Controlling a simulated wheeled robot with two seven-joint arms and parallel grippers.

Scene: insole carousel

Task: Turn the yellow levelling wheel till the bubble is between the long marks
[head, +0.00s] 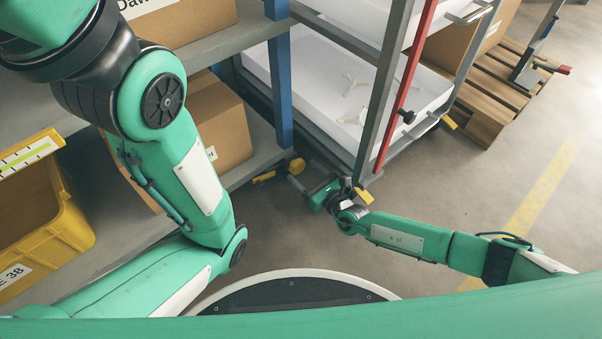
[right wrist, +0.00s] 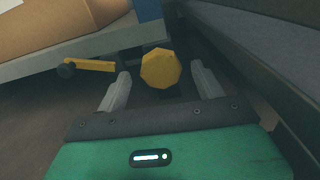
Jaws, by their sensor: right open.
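The yellow wheel (head: 297,166) is low by the foot of the blue shelf post, and it shows face-on in the right wrist view (right wrist: 161,68). My right gripper (head: 306,186) is open and low to the floor. In the right wrist view its two fingers (right wrist: 163,86) stand on either side of the wheel's lower part, with visible gaps; I cannot tell how deep the wheel sits between them. A pale strip with dark marks (head: 25,156) in a yellow holder is at the left edge; I cannot make out a bubble. My left gripper is outside the view.
A yellow lever with a dark knob (right wrist: 90,66) sticks out left of the wheel. A grey-framed rack (head: 388,95) with a red bar stands close on the right. Cardboard boxes (head: 218,125) fill the shelf, and a yellow bin (head: 60,225) is at left.

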